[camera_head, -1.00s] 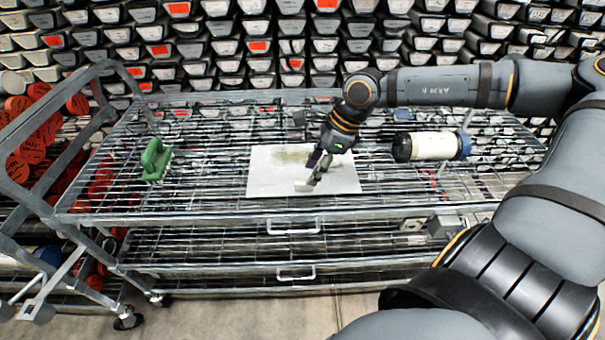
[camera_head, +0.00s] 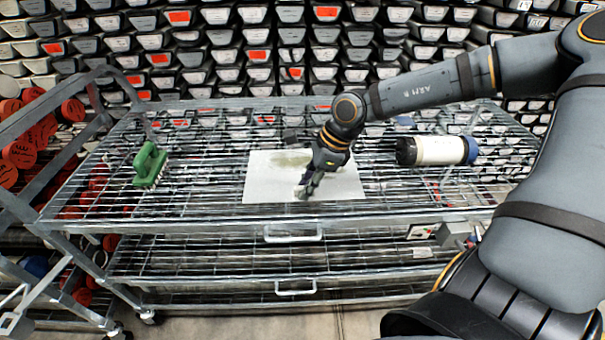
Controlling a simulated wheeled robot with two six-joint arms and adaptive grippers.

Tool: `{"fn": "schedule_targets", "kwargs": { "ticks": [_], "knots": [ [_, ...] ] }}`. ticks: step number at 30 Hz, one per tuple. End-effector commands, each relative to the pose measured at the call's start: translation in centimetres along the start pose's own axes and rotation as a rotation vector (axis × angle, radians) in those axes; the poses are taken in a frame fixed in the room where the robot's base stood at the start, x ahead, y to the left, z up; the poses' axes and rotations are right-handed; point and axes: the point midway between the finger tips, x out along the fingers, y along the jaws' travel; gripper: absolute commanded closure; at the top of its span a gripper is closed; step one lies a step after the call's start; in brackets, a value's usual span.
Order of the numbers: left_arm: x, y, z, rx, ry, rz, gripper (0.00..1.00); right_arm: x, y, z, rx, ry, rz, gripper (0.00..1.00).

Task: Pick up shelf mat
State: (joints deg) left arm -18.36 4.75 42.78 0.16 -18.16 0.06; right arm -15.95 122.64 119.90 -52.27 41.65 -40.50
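The shelf mat (camera_head: 265,188) is a flat whitish sheet with a greenish-grey stain near its far edge. It lies on the top wire shelf of the metal cart, around the middle. My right gripper (camera_head: 304,192) points down over the right half of the mat, with its fingertips at or just above the surface. The fingers are small and dark here, and I cannot tell whether they are apart or touching the mat. The arm and gripper hide part of the mat's right side. My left gripper is not in view.
A green brush (camera_head: 149,165) stands at the left of the shelf. A white and black cylinder with a blue end (camera_head: 437,150) lies to the right of the mat. The wire cart (camera_head: 200,222) has a raised frame at left. Racks of core liners fill the back.

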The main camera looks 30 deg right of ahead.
Motion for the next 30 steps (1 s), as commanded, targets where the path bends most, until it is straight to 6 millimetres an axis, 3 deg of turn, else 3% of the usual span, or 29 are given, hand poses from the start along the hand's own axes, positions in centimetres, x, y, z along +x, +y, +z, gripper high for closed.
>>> {"fn": "schedule_targets", "kwargs": {
  "ticks": [1,4,20,25,30],
  "knots": [
    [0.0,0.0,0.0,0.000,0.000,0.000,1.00,0.0,0.0,0.0,0.000,0.000,0.000,0.87],
    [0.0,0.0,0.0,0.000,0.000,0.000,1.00,0.0,0.0,0.0,0.000,0.000,0.000,1.00],
    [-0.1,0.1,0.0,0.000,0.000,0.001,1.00,-0.6,-0.1,0.3,0.000,-0.001,-0.002,1.00],
    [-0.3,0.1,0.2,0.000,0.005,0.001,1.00,-3.4,-0.1,1.5,-0.002,-0.003,-0.005,1.00],
    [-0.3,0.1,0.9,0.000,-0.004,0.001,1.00,-7.2,3.8,4.0,-0.007,-0.002,-0.008,1.00]
  ]
}}
